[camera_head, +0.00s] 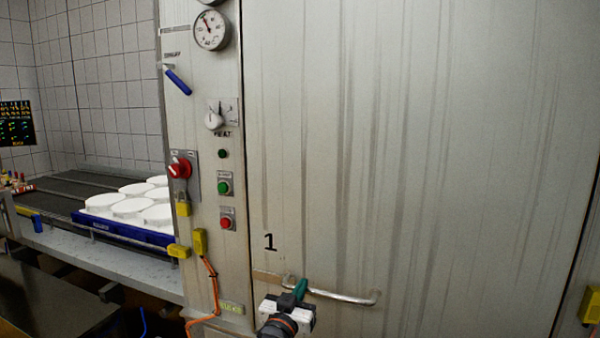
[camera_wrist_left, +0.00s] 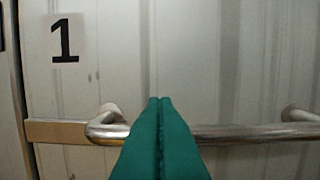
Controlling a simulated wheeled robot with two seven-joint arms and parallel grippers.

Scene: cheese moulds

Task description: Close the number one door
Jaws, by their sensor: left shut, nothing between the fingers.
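The number one door (camera_head: 420,150) is a large grey metal panel with streaks, marked with a black "1" (camera_head: 270,242). The "1" also shows at the upper left of the left wrist view (camera_wrist_left: 65,40). A horizontal metal bar handle (camera_head: 345,297) sits low on the door, and it crosses the left wrist view (camera_wrist_left: 250,132). My left gripper (camera_head: 300,288) has green fingers, shut together and empty, in front of the handle near its left end. Whether the fingers touch the bar I cannot tell. My right gripper is not in view.
Left of the door is a control panel with a gauge (camera_head: 211,30), a red switch (camera_head: 180,168) and buttons. An orange cable (camera_head: 213,285) hangs below. A blue tray (camera_head: 125,231) of white round moulds stands on a conveyor (camera_head: 75,184) at the left.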

